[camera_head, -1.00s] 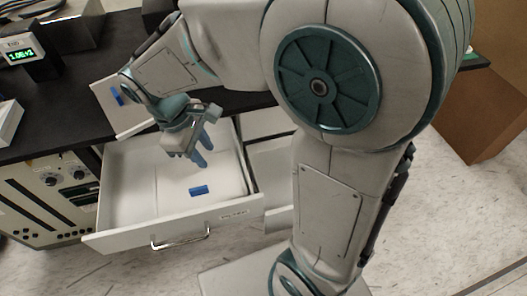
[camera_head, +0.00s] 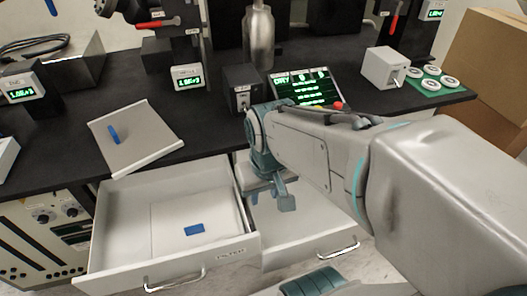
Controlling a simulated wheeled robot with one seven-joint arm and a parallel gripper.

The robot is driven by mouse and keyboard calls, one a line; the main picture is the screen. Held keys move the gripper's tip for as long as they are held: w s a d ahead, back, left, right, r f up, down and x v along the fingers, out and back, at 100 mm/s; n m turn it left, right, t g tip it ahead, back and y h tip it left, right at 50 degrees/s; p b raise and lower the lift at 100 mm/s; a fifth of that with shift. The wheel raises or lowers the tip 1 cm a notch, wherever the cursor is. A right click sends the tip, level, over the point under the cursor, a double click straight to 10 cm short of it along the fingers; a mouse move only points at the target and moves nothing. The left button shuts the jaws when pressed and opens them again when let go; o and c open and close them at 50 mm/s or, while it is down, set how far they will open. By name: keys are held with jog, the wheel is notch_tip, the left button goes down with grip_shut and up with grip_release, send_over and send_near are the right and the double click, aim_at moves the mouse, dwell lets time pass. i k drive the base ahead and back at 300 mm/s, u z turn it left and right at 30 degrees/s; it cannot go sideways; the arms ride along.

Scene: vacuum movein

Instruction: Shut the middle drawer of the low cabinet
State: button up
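Two drawers stand open below the black counter. The left drawer (camera_head: 128,225) is pulled far out, with a silver handle (camera_head: 175,282) and a small label too blurred to read. A blue block (camera_head: 194,230) lies inside it on a pale sheet. The drawer to its right (camera_head: 290,228) is also open, with its own silver handle (camera_head: 337,252); part of it is hidden by my arm. I cannot tell from the picture which counts as the middle one. My gripper (camera_head: 280,197) points down over the right drawer, near the left drawer's side wall; its finger gap is unclear.
The black counter (camera_head: 215,122) holds a tilted pale panel with a blue piece (camera_head: 114,135), a green-lit screen (camera_head: 306,88), a metal bottle (camera_head: 258,38) and a white box (camera_head: 385,68). Cardboard boxes (camera_head: 490,60) stand at the right. A panel with knobs (camera_head: 45,222) is at left.

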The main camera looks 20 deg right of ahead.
aim_at(317, 228)
jog(key=u, duration=1.5)
jog(key=k, duration=0.75)
jog(key=z, duration=1.75)
jog(key=k, duration=0.2)
jog(key=z, duration=0.45)
